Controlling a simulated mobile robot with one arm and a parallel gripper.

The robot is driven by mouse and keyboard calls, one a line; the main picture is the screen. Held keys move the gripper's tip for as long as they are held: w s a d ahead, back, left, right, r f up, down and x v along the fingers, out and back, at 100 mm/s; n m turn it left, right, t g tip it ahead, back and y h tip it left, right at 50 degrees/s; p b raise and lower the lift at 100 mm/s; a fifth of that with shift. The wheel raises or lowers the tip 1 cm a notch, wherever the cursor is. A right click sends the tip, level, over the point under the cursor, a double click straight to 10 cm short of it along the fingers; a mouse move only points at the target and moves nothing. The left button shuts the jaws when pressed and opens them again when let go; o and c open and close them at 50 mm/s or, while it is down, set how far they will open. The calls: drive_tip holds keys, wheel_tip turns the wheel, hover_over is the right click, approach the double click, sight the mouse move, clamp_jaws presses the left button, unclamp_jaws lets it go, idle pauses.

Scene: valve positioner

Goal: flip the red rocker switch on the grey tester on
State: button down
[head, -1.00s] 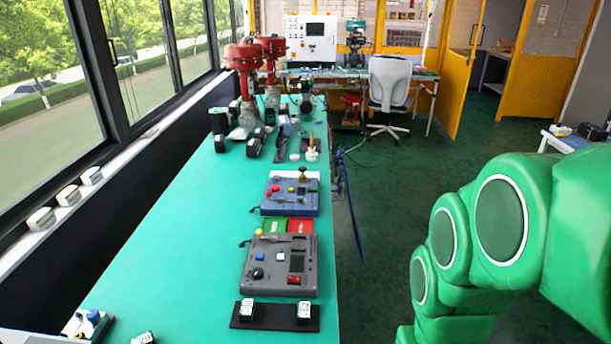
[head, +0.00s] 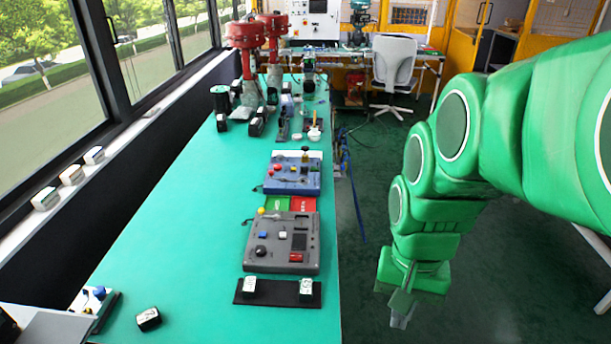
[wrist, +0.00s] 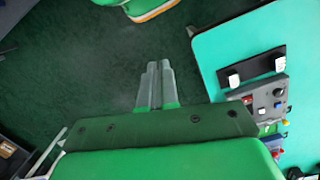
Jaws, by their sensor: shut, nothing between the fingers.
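The grey tester (head: 270,260) lies on the green bench top in the head view, with a dark knob, a blue button, a white button and a dark screen on its face. Its red rocker switch (head: 296,257) is at the lower right of that face; I cannot tell its position. My gripper (head: 401,315) hangs to the right of the bench, over the floor, apart from the tester. Its fingers (wrist: 156,85) are together and empty in the wrist view. There the tester (wrist: 268,97) shows at the right, with the red switch (wrist: 248,100) near its edge.
A black bar with two white-topped blocks (head: 278,293) lies in front of the tester. A blue tester (head: 293,180) and green and red cards (head: 303,204) lie behind it. Red-topped valves (head: 246,35) stand farther back.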

drive_tip(key=w+a+f+m, duration=0.1)
drive_tip(key=w+a+m, duration=0.3)
drive_tip(key=w, duration=0.6)
drive_tip(key=w+a+f+m, duration=0.1)
drive_tip(key=w+a+m, duration=0.2)
drive_tip(key=w, duration=0.6)
drive_tip(key=m+t+y, duration=0.1)
drive_tip(key=m, duration=0.7)
hover_over(292, 255)
drive_tip(key=d, duration=0.2)
wheel_tip(292, 255, down, 8)
drive_tip(key=shift+d, duration=0.2)
drive_tip(key=shift+f, duration=0.15)
drive_tip(key=f, duration=0.4)
drive_tip(key=a+f, duration=0.1)
drive_tip(key=f, duration=0.4)
drive_tip(key=a+f, duration=0.1)
drive_tip(key=f, duration=0.3)
drive_tip(key=shift+f, duration=0.35)
